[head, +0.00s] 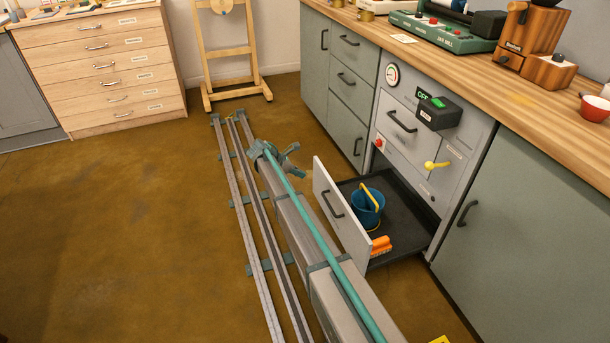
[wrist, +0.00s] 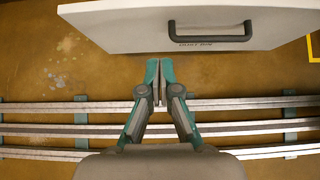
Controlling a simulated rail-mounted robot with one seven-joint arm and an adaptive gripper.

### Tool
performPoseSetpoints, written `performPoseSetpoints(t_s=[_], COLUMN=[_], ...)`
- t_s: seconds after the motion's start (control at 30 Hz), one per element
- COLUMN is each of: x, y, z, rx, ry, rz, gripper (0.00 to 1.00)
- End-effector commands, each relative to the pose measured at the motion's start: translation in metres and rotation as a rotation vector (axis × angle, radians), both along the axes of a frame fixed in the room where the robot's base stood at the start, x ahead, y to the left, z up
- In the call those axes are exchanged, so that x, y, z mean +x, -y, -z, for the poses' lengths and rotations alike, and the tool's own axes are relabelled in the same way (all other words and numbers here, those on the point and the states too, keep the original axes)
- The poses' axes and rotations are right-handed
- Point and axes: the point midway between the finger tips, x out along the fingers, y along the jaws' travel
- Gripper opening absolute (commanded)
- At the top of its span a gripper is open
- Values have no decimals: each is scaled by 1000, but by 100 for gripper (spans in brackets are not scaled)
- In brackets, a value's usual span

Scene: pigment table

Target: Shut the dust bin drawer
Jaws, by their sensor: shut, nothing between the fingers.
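The dust bin drawer (head: 331,208) is pulled out of the grey cabinet at floor level in the head view. Its white front has a dark bar handle, and its dark tray (head: 405,232) holds a blue bucket and an orange brush. In the wrist view the drawer front (wrist: 120,30) lies across the top, with the handle (wrist: 212,38) right of centre. My gripper (wrist: 158,95) is shut and empty, its tips a little below the drawer front's lower edge in the picture. In the head view my gripper (head: 288,158) is in front of the drawer, on its left; contact cannot be told.
The blue bucket (head: 366,212) with a yellow handle and the orange brush (head: 381,245) sit in the drawer. Floor rails (head: 247,195) run left of my arm. A yellow lever (head: 436,165) sticks out of the cabinet above the drawer. The brown floor is clear at left.

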Motion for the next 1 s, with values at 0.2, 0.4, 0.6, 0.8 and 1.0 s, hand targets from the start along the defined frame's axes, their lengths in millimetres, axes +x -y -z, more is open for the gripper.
performPoseSetpoints(t_s=[0.2,0.4,0.6,0.8,1.0], x=[7,14,21,25,26], y=[26,52,79,95,98], z=[30,58,65,64,63], rx=[1,1,2,2,2], ry=[0,0,2,2,2], rz=[3,3,4,2,2], gripper=[0,0,0,0,0])
